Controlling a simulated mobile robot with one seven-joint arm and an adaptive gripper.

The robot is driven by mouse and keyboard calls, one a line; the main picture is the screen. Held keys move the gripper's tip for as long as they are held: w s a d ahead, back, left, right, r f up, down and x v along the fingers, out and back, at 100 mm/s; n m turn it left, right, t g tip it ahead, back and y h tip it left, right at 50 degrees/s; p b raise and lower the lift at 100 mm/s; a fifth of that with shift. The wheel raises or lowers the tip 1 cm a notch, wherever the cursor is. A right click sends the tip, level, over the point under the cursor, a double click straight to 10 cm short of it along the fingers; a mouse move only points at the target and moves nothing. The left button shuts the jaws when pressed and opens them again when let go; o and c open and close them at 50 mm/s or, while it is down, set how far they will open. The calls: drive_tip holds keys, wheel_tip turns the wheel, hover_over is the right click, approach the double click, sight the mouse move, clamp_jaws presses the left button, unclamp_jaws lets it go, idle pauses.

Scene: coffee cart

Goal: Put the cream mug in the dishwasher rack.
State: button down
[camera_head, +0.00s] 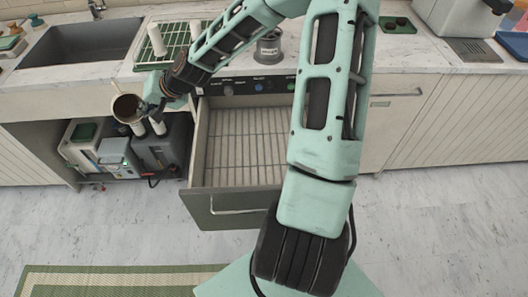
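The cream mug (119,112) is at the left, in front of the counter edge below the sink. Its dark brown inside faces the camera. My gripper (148,106) is at the mug's right side and appears shut on it; the fingertips are small and partly hidden. The mug is held up in the air, left of the dishwasher. The dishwasher drawer (232,201) is pulled out, with its slatted rack (237,150) showing inside. The visible part of the rack is empty; my arm covers its right side.
A sink (80,43) and a green drying rack (143,57) with white upright things are on the counter. Grey and white equipment (103,150) fills the open bay left of the drawer. A grey container (268,48) stands above the control panel (245,86).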

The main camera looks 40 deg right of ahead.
drive_tip(key=s+d+f+g+h+b, duration=0.1)
drive_tip(key=s+d+f+g+b, duration=0.1)
drive_tip(key=s+d+g+b, duration=0.3)
drive_tip(key=s+d+f+g+b, duration=0.1)
drive_tip(key=s+d+g, duration=0.15)
drive_tip(key=s, duration=0.45)
drive_tip(key=s+d+f+m+t+h, duration=0.1)
drive_tip(key=d+f+m+t, duration=0.1)
drive_tip(key=d+f+m, duration=0.35)
drive_tip(key=s+d+f+m+t, duration=0.1)
drive_tip(key=s+d+f+m, duration=0.1)
drive_tip(key=d+m, duration=0.7)
drive_tip(key=s+d+f+m+t+h, duration=0.1)
drive_tip(key=d+f+m+t, duration=0.3)
drive_tip(key=m, duration=0.6)
drive_tip(key=s+d+f+m+b, duration=0.1)
drive_tip(key=f, duration=0.3)
drive_tip(key=s+d+f+m+b, duration=0.1)
drive_tip(key=s+d+f+b, duration=0.1)
drive_tip(key=f, duration=0.3)
drive_tip(key=s+d+f+m+b, duration=0.1)
drive_tip(key=s+f, duration=0.1)
drive_tip(key=f, duration=0.2)
drive_tip(key=shift+s+d+f+m+g+h+b, duration=0.25)
drive_tip(key=shift+m+g+h+b, duration=0.1)
drive_tip(key=shift+h, duration=0.05)
